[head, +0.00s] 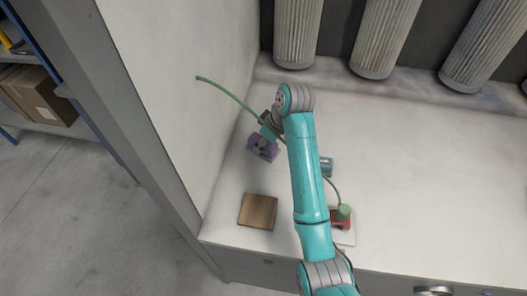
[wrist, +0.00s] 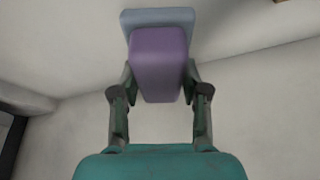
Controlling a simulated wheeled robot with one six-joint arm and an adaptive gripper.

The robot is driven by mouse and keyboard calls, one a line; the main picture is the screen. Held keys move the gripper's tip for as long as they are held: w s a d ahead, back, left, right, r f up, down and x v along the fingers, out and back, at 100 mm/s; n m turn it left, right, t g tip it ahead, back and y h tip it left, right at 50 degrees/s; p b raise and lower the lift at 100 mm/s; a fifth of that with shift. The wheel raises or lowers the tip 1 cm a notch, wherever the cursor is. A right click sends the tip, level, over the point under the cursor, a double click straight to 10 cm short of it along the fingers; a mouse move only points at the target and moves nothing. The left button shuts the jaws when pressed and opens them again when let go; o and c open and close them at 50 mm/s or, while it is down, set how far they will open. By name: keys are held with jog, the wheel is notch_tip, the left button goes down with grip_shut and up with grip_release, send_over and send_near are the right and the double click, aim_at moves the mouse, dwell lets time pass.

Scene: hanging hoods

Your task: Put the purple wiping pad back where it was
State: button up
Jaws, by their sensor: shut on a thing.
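The purple wiping pad (head: 262,148) is held at the end of my arm, near the left wall of the bench bay. In the wrist view the purple pad (wrist: 160,62) sits between the two fingers of my gripper (wrist: 160,80), which is shut on it. A blue-grey slab (wrist: 158,17) shows at the pad's far end; I cannot tell whether it is part of the pad. In the head view my gripper (head: 264,138) partly covers the pad. Whether the pad touches the bench is unclear.
A brown square block (head: 258,211) lies near the front left of the pale bench (head: 430,190). A red thing (head: 341,218) and a small grey-blue thing (head: 326,167) are beside my arm. A thin green hose (head: 225,91) curves behind it. Ribbed cylinders (head: 298,35) hang at the back.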

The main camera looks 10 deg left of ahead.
aim_at(263, 153)
jog(key=shift+f, duration=2.5)
jog(key=shift+f, duration=0.1)
jog(key=o, duration=1.1)
